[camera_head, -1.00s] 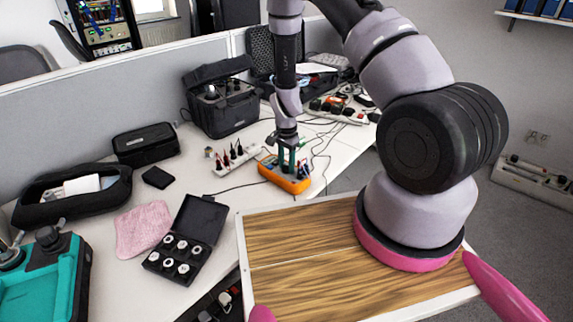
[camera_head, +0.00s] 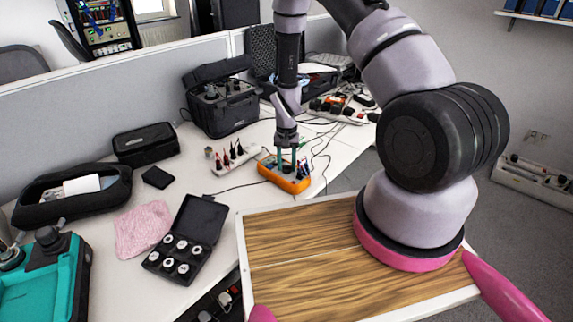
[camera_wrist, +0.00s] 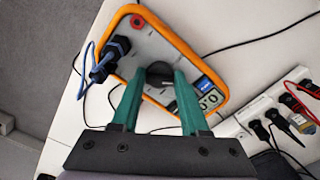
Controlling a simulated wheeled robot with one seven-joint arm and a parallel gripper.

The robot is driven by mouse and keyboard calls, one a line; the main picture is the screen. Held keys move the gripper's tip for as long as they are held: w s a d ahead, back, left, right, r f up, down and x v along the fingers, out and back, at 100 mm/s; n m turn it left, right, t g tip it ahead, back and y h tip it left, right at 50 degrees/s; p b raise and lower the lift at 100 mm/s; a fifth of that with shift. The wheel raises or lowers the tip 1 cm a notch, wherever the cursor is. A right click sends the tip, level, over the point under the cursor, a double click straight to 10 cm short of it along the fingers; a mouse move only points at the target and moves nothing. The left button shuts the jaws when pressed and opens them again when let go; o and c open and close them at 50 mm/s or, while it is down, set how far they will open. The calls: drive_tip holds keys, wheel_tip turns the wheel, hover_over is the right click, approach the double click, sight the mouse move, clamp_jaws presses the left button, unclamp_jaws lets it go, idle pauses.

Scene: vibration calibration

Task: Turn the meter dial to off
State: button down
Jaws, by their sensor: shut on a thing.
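The orange meter (camera_head: 284,178) lies on the white table, below my gripper (camera_head: 286,162). In the wrist view its orange rim (camera_wrist: 187,47) surrounds a grey face. The black round dial (camera_wrist: 158,75) sits mid-face, between the green fingertips of my gripper (camera_wrist: 158,80). The fingers are shut on the dial. The meter's display (camera_wrist: 208,99) shows digits, partly cut off by the right finger. Black plugs (camera_wrist: 103,66) with a blue lead are in the meter's other end. The dial's markings are too small or hidden to read.
A white strip with upright probes (camera_head: 233,158) stands left of the meter. An open black box of round weights (camera_head: 182,245), a pink cloth (camera_head: 143,229) and a black case (camera_head: 222,103) are on the table. Cables lie around the meter.

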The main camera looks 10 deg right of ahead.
sight(287, 166)
drive_tip(key=shift+n, duration=0.5)
drive_tip(key=shift+c, duration=2.1)
unclamp_jaws()
drive_tip(key=shift+r, duration=0.15)
wheel_tip(287, 166, up, 10)
drive_tip(key=shift+r, duration=0.25)
